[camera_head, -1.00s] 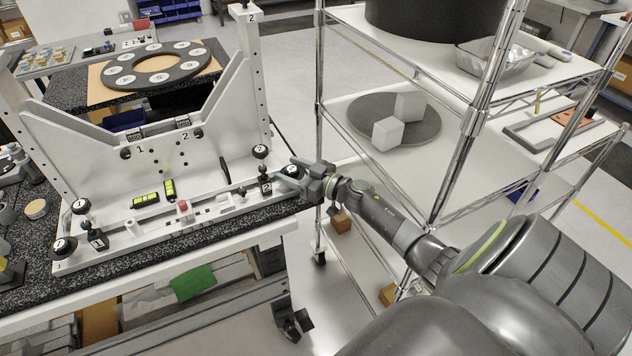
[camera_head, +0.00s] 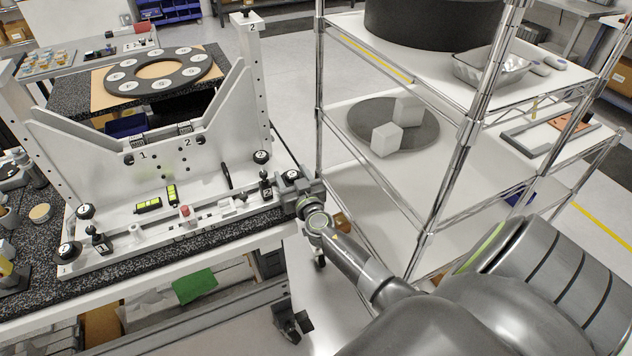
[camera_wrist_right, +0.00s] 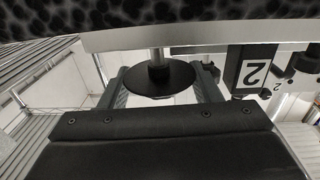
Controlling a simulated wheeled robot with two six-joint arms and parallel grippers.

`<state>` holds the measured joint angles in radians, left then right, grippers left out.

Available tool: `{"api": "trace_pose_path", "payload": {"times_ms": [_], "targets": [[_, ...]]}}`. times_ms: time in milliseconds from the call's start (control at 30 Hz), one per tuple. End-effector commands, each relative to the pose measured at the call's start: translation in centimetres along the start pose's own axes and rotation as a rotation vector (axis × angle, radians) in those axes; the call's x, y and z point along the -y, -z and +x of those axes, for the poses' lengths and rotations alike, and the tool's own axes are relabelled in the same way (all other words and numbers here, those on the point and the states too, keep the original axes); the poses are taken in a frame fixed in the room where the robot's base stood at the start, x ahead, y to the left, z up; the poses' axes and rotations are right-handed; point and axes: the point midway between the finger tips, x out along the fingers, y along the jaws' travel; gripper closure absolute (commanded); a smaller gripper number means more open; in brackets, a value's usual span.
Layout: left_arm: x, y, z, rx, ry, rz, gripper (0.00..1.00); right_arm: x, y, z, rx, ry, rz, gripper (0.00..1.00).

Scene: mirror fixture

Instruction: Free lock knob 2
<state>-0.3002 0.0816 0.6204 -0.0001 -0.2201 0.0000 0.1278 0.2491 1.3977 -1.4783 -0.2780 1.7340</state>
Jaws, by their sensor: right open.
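Lock knob 2 (camera_head: 291,175) is a round black knob with a pale labelled top at the front right corner of the white fixture (camera_head: 150,222). In the right wrist view it is a black disc (camera_wrist_right: 160,80) on a metal stem. My right gripper (camera_head: 298,187) is at this knob. In the right wrist view its open fingers (camera_wrist_right: 160,92) lie on either side of the disc, with no clear grip on it. The exact contact is hidden in the head view. My left gripper is not in view.
A small black block marked 2 (camera_head: 266,191) stands just left of the knob, and another black knob (camera_head: 261,156) is behind it. A wire shelf rack (camera_head: 420,235) stands close on the right. A black ring plate (camera_head: 158,72) lies behind the fixture.

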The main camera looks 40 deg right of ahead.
Motion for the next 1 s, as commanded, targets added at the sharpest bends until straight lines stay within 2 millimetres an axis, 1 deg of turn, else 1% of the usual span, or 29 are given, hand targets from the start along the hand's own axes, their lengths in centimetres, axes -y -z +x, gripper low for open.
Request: {"api": "trace_pose_path", "payload": {"times_ms": [33, 300, 600, 700, 833, 1000], "targets": [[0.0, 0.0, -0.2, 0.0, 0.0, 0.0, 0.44, 0.0, -0.1, -0.8, 0.002, -0.012, 0.002, 0.43], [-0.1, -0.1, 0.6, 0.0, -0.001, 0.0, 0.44, 0.0, -0.2, -6.1, 0.001, -0.007, 0.003, 0.43], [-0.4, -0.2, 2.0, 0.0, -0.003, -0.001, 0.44, 0.0, -0.4, -12.1, 0.002, -0.006, 0.001, 0.43], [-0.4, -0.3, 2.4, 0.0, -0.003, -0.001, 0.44, 0.1, -0.3, -13.7, 0.002, -0.005, 0.002, 0.43], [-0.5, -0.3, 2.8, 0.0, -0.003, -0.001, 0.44, 0.1, -0.2, -15.3, 0.001, -0.005, 0.002, 0.43], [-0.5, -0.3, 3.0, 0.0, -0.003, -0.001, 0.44, 0.1, -0.1, -16.3, 0.001, -0.004, 0.001, 0.43]]}}
